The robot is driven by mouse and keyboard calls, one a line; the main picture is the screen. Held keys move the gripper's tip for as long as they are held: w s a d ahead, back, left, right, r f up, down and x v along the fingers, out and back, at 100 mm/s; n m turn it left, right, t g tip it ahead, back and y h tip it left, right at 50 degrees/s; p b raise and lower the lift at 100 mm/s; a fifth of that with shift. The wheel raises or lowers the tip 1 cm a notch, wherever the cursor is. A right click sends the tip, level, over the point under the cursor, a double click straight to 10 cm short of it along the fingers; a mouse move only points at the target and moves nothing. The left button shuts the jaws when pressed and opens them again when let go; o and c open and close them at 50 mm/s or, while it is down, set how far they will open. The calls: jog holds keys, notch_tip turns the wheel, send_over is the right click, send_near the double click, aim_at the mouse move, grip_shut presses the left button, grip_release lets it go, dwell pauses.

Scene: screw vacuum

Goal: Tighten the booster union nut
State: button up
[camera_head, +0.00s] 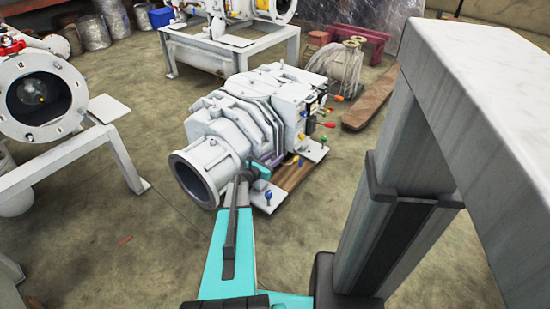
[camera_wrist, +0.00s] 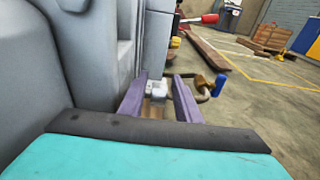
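The booster (camera_head: 235,120) is a large light grey ribbed machine on the floor in the middle of the head view, with a round open flange at its front left. My gripper (camera_head: 274,161) is at its lower right side, partly hidden by my teal arm. In the wrist view, my gripper (camera_wrist: 160,95) has two purple fingers spread apart. A small pale grey fitting (camera_wrist: 157,90), possibly the union nut, shows in line with the gap between them. I cannot tell whether the fingers touch it. The booster's grey body (camera_wrist: 90,50) fills the left side there.
A blue-handled brass part (camera_wrist: 217,86) sits just right of the fingers. A red handle (camera_wrist: 208,18) sticks out above. Flanged machines on white stands (camera_head: 60,160) are at the left and back. A wooden board (camera_head: 370,100) lies behind right. Open floor lies right of the booster.

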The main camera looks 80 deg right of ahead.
jog(key=shift+o, duration=0.2)
jog(key=shift+a, duration=0.1)
jog(key=p+v, duration=0.2)
jog(key=v, duration=1.1)
jog(key=shift+w+a, duration=0.25)
jog(key=shift+s+r, duration=0.1)
jog(key=shift+s, duration=0.05)
